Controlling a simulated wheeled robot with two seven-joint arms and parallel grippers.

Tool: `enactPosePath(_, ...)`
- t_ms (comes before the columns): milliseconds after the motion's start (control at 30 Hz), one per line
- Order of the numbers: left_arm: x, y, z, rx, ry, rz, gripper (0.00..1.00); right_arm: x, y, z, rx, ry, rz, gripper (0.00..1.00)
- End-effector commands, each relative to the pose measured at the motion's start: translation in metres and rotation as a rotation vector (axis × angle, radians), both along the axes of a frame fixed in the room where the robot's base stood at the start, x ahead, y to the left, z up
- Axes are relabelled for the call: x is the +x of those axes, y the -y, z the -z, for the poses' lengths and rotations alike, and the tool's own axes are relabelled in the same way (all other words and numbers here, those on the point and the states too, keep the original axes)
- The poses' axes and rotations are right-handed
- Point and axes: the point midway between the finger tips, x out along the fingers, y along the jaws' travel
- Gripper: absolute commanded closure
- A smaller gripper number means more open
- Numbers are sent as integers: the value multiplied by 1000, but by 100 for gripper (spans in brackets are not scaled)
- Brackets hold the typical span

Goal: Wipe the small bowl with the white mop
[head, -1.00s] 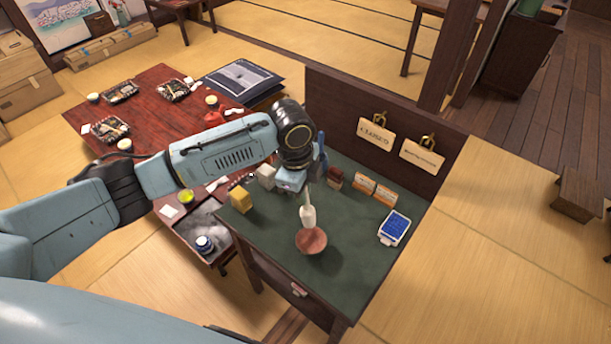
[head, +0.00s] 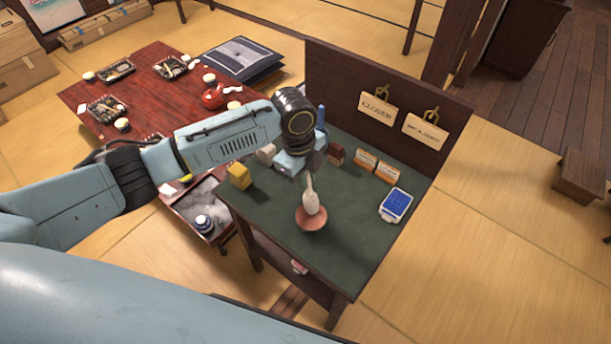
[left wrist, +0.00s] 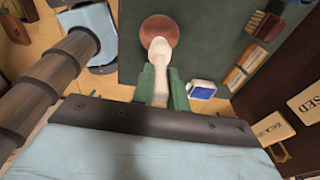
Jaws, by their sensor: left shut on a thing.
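The small bowl (head: 311,221) is reddish-brown and sits on the green top of the small table (head: 270,214). The white mop (head: 312,201) hangs head-down from my left gripper (head: 309,172), which is shut on its thin handle above the bowl. The mop's head overlaps the bowl in the head view; I cannot tell for certain whether it touches. My right gripper is not in view.
A yellow block (head: 240,176) stands at the table's left edge. A dark panel (head: 380,85) with hanging signs rises behind. The front of the tabletop is clear.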

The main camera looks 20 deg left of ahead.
Motion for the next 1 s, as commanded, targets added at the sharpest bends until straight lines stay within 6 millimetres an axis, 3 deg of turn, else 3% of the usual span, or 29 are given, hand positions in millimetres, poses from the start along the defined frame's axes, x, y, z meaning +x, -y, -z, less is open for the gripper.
enactPosePath(100,0,0,15,0,0,0,100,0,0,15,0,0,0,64)
enactPosePath(500,0,0,48,-1,0,-1,100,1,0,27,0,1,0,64)
enactPosePath(1000,0,0,52,-1,0,-1,100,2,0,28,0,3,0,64)
